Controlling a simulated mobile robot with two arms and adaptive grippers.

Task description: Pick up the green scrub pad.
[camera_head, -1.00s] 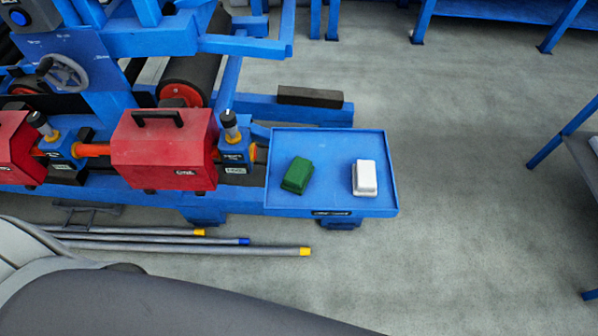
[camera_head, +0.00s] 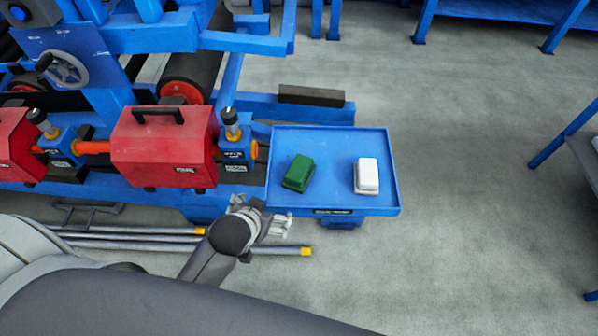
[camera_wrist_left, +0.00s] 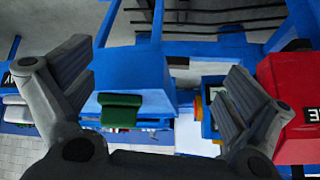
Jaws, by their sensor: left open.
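The green scrub pad (camera_head: 298,173) lies on the left part of a blue tray (camera_head: 328,143). My left gripper (camera_head: 280,226) is just off the tray's front left edge, in front of the pad and apart from it. In the left wrist view the pad (camera_wrist_left: 121,110) shows between the two spread fingers of the left gripper (camera_wrist_left: 150,100), nearer the left finger. The left gripper is open and empty. My right gripper is not in view.
A white pad or block (camera_head: 366,176) lies on the tray right of the green pad. A red machine housing (camera_head: 165,147) stands left of the tray. Several grey rods (camera_head: 150,245) lie low at the front left. The floor right of the tray is clear.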

